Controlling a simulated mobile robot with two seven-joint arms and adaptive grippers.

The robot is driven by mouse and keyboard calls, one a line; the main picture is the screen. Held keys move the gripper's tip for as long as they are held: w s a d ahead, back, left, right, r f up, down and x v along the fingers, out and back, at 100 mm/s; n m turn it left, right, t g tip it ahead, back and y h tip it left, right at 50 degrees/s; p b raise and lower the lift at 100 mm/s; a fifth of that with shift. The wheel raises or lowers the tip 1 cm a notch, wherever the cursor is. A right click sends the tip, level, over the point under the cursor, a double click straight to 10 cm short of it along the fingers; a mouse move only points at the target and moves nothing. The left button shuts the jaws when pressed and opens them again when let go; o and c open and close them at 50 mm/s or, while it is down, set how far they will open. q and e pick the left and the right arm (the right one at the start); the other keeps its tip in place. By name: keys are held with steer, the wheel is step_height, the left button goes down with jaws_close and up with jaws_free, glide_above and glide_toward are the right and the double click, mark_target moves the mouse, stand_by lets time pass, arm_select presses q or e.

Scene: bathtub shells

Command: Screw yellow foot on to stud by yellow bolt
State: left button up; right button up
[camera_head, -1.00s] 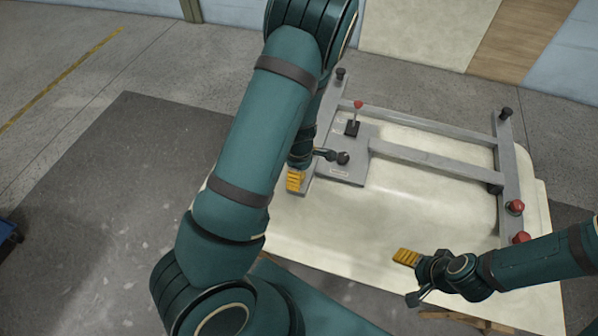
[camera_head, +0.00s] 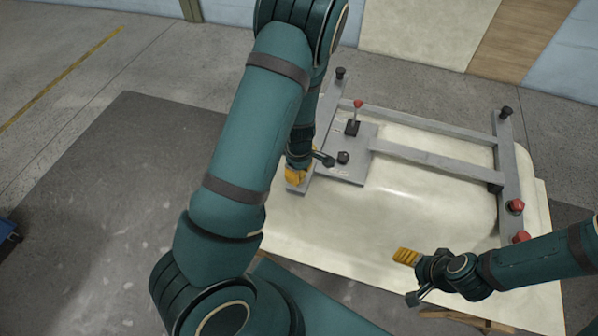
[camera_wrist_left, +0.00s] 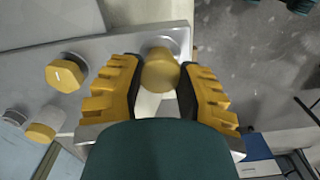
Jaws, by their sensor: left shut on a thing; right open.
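My left gripper (camera_head: 296,177) is at the near left end of the grey metal frame, on top of the tub shell. In the left wrist view its yellow ribbed fingers (camera_wrist_left: 157,92) are shut on a round yellow foot (camera_wrist_left: 160,71), at the grey plate's edge. The stud is hidden, so I cannot tell how far the foot is threaded. A yellow hex-headed bolt (camera_wrist_left: 66,76) is on the plate to the left of the fingers. My right gripper (camera_head: 407,257) is open and empty above the tub's near right part.
The cream tub shell (camera_head: 430,205) lies under the grey frame (camera_head: 435,158). The frame carries a red-tipped lever (camera_head: 357,104) and red knobs (camera_head: 515,206) at right. Another yellow piece (camera_wrist_left: 45,123) shows further left in the wrist view.

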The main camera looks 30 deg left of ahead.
arm_select(q)
steer(key=m, duration=0.4)
steer(key=shift+m, duration=0.4)
jaws_close()
steer(key=m+b, duration=0.1)
steer(key=m, duration=0.4)
steer(key=o, duration=1.2)
jaws_free()
steer(key=shift+c, duration=0.2)
steer(key=shift+c, duration=0.8)
